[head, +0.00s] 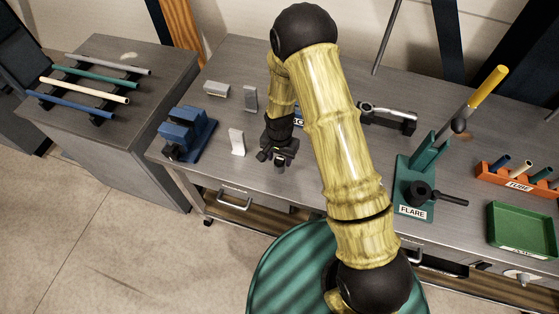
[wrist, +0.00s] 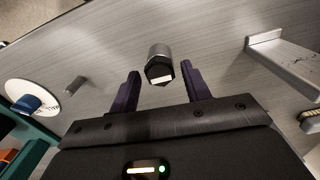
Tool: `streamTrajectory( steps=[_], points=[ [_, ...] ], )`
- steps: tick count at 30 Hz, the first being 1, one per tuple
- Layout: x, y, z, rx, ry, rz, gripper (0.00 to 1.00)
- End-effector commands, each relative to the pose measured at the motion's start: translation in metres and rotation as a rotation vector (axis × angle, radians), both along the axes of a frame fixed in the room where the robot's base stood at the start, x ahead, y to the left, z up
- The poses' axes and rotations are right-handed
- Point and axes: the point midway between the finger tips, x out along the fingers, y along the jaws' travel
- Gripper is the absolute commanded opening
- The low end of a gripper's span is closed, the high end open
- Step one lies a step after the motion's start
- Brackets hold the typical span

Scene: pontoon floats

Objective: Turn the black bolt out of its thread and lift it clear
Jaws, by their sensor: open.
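The black bolt (wrist: 159,70) shows in the wrist view as a dark six-sided head with a bright patch on its near face. A short grey cylinder (wrist: 160,51) shows directly behind the head; the thread itself is hidden. My gripper (wrist: 161,76) is open, its two dark purple fingers on either side of the head in the picture, with a gap on each side. I cannot tell whether the fingertips are level with the head in depth. In the head view my gripper (head: 279,158) points down low over the bench, and the bolt cannot be made out clearly beneath it.
The metal bench (head: 300,192) carries a blue vice (head: 185,135) and an upright pale block (head: 237,142) left of my gripper. Right stand a green flare tool (head: 413,190), an orange rack (head: 515,180) and a green tray (head: 520,232). A grey bracket (wrist: 285,55) is close in the wrist view.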

Motion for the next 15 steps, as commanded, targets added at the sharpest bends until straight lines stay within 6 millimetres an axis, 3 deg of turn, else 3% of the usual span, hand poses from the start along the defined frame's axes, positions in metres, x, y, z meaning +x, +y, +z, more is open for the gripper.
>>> streamTrajectory(
  steps=[15],
  points=[
    [-0.0005,0.0006,0.0012,-0.002,-0.001,-0.764,0.47]
  ],
)
